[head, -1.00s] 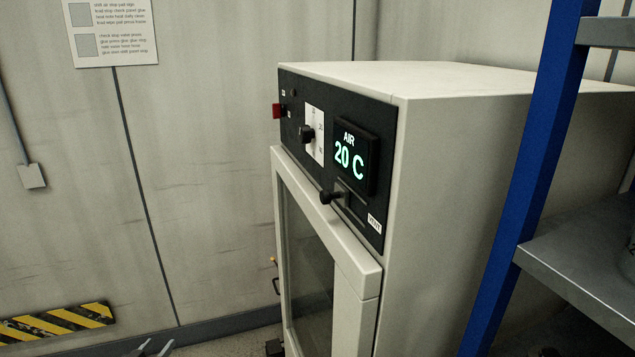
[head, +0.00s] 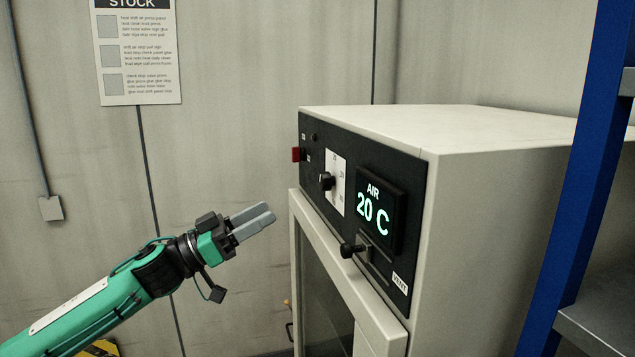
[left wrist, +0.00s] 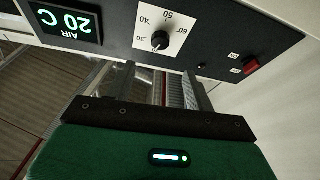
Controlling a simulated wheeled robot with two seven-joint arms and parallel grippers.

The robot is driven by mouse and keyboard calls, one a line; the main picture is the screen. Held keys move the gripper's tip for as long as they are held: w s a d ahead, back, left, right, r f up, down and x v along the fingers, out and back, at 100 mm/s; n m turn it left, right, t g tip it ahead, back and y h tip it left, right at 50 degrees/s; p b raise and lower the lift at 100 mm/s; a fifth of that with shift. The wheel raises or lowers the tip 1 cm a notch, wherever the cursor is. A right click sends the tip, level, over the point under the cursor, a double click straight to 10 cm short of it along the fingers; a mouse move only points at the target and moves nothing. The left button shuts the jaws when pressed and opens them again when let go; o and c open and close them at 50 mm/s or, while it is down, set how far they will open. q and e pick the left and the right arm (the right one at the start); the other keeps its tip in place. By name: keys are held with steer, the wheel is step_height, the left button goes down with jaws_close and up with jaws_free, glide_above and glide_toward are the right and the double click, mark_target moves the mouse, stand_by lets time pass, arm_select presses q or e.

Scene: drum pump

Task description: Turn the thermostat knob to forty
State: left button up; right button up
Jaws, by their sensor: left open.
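The black thermostat knob (head: 327,181) sits on a white scale plate on the oven's dark front panel. In the left wrist view the knob (left wrist: 160,40) appears upside down, with marks such as 30, 40, 50 and 60 around it; its exact pointing is too small to read surely. The display (head: 374,213) reads AIR 20 C. My left gripper (head: 268,212) is open and empty, left of and a little below the knob, apart from the panel. In the left wrist view its fingers (left wrist: 162,78) reach toward the panel edge nearest the knob.
A red switch (head: 297,154) is left of the knob. A black vent slider knob (head: 350,249) sticks out below the display. The oven door (head: 345,290) is below the panel. A blue shelf post (head: 565,200) stands at the right. Open space lies left of the oven.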

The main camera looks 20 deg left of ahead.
mark_target(320, 183)
arm_select(q)
steer(key=p+x, duration=0.2)
steer(key=x, duration=0.3)
steer(key=p+x, duration=0.3)
steer(key=x, duration=0.2)
steer(key=shift+w+d+r, duration=0.15)
steer(key=shift+d+r, duration=0.05)
steer(key=shift+r, duration=0.15)
steer(key=shift+w+d, duration=0.35)
steer(key=shift+d, duration=0.1)
steer(key=c, duration=1)
